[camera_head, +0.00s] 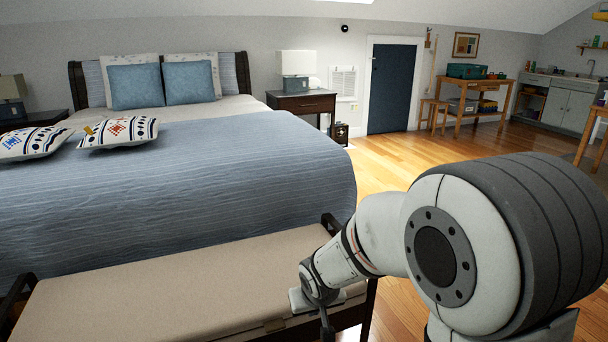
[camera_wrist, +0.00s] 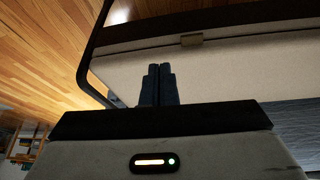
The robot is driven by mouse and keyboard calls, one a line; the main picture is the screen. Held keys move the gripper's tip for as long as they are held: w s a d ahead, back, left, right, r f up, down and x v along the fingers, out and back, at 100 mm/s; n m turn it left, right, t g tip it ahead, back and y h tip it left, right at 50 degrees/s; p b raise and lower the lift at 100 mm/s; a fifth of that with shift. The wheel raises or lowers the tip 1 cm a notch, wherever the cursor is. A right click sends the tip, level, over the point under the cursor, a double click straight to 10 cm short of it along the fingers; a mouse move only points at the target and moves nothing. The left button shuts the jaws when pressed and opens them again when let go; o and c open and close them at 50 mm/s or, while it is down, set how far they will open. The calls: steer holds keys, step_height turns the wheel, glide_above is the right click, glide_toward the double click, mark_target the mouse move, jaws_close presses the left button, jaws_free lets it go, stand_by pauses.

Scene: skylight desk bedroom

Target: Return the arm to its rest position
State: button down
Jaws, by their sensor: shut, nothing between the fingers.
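My gripper (camera_wrist: 158,72) shows in the wrist view with its two dark fingers side by side, shut and empty. In the head view, my white and grey arm reaches from the lower right toward the right end of the beige bench (camera_head: 170,290). In the wrist view, the bench cushion (camera_wrist: 230,75) lies beyond the fingers. I cannot tell whether they touch it.
The bench stands at the foot of a bed with a blue cover (camera_head: 200,180). A small tan tag (camera_wrist: 191,40) is on the bench edge. Wooden floor (camera_head: 390,170) is open to the right of the bed. A nightstand (camera_head: 303,104) and a wooden table (camera_head: 475,88) stand farther back.

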steer(key=s+d+r+m+p, duration=0.1)
steer(key=s+d+r+p, duration=0.3)
steer(key=r, duration=0.7)
steer(key=s+d+r+m+g+p, duration=0.1)
steer(key=s+d+r+p, duration=0.3)
steer(key=s+r+p, duration=0.4)
steer(key=s+d+r+m+g+p, duration=0.1)
steer(key=s+d+r+p, duration=0.4)
steer(key=r, duration=1)
steer(key=s+p, duration=0.2)
steer(key=p, duration=0.2)
steer(key=shift+r+h+p, duration=0.3)
steer(key=shift+p, duration=0.1)
steer(key=shift+s, duration=0.1)
